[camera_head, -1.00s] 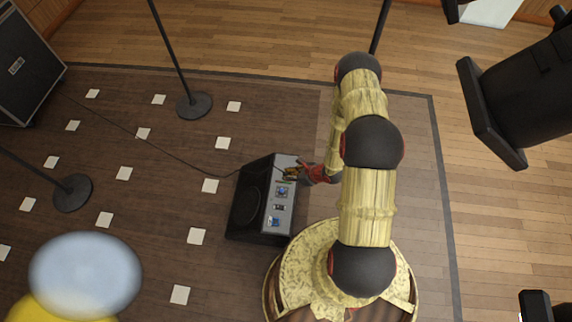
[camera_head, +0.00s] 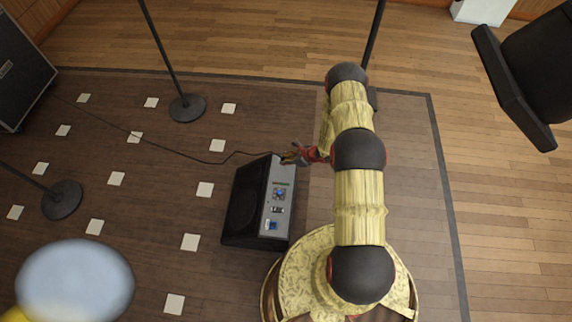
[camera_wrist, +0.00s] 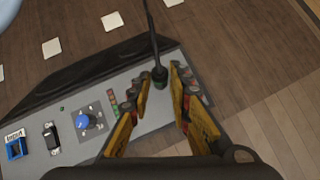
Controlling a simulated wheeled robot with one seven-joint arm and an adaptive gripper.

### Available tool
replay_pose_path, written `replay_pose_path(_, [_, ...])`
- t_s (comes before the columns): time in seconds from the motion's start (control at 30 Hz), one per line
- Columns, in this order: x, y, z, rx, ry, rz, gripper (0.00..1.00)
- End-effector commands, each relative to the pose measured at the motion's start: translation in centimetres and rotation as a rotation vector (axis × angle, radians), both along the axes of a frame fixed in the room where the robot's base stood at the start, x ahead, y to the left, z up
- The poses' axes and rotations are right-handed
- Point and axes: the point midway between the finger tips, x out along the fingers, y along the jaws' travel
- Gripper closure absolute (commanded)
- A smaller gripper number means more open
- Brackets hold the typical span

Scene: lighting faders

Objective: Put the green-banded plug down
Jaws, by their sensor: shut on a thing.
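My gripper (camera_head: 292,156) is at the far end of the black floor monitor's grey panel (camera_head: 281,190). In the wrist view, its two yellow and dark fingers (camera_wrist: 164,74) stand on either side of a dark plug (camera_wrist: 160,80), shut on it. A black cable (camera_wrist: 153,32) runs from the plug toward the top of the wrist view. The plug appears over the panel's end; I cannot tell whether it touches the panel. No green band is visible on it.
The panel carries a blue knob (camera_wrist: 83,121), a black switch (camera_wrist: 51,137) and a blue input socket (camera_wrist: 16,149). The cable (camera_head: 190,159) trails left across the dark carpet toward a speaker (camera_head: 22,75). Stand bases (camera_head: 187,108) are to the left.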

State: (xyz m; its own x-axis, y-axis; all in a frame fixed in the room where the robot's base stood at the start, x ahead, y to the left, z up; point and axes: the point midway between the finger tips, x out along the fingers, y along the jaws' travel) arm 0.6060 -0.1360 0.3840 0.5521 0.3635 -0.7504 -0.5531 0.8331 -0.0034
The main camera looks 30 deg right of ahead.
Motion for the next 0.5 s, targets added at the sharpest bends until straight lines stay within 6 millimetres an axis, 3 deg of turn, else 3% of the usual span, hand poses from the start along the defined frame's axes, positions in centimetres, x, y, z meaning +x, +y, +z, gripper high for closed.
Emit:
replay_pose_path(0.03, [-0.3, 0.2, -1.4, 0.003, 0.006, 0.000, 1.00])
replay_pose_path(0.13, [-0.3, 0.2, -2.6, 0.003, 0.006, 0.000, 1.00])
replay_pose_path(0.5, [-0.3, 0.1, -2.9, 0.002, 0.004, 0.000, 1.00])
